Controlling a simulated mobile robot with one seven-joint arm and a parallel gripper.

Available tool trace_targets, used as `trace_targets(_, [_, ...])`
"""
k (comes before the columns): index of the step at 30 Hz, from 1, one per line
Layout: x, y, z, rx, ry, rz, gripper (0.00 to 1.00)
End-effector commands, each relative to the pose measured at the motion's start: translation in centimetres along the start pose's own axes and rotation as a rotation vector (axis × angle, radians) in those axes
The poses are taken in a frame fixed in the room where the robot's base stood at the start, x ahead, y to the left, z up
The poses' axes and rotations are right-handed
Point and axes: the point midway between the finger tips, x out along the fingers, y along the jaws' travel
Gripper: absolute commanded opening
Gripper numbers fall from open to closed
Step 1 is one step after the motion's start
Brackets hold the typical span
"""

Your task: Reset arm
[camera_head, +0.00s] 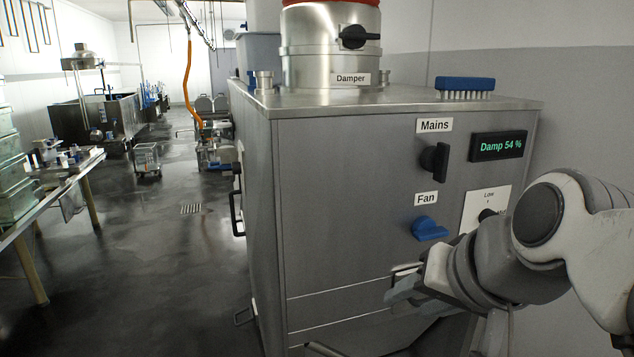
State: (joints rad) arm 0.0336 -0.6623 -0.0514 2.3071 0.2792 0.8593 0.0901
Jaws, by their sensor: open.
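My gripper (402,286) is in front of the lower right part of a grey steel cabinet (345,215), below the blue fan knob (428,228). Its jaws are open and I see nothing held in them. They point to the left, and I cannot tell whether they touch the cabinet. My arm comes in from the right edge and covers part of the cabinet's right side and of a white label (485,206) that reads "Low". A black mains knob (435,160) sits above the fan knob. A display (498,145) reads "Damp 54 %".
A steel damper pipe (318,55) with a black handle (358,37) stands on the cabinet top, beside a blue brush (465,84). A table (62,195) with clear boxes (14,185) is at the left. The dark wet floor between has free room around a drain (191,209).

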Motion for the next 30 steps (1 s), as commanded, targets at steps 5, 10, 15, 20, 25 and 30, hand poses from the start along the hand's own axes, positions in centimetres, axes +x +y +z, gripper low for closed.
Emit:
trace_targets(5, [2.1, 5.4, 7.9, -0.319, -0.141, 0.206, 0.46])
trace_targets(10, [-1.4, 4.2, 5.6, -0.341, -0.148, 0.221, 0.46])
trace_targets(15, [-4.6, 2.6, 3.3, -0.338, -0.147, 0.22, 0.46])
trace_targets(20, [-7.5, 1.3, 1.2, -0.337, -0.147, 0.22, 0.46])
trace_targets(25, [-9.3, 0.5, 0.0, -0.336, -0.146, 0.219, 0.46])
trace_targets(30, [-9.7, 0.2, -0.3, -0.335, -0.146, 0.219, 0.46])
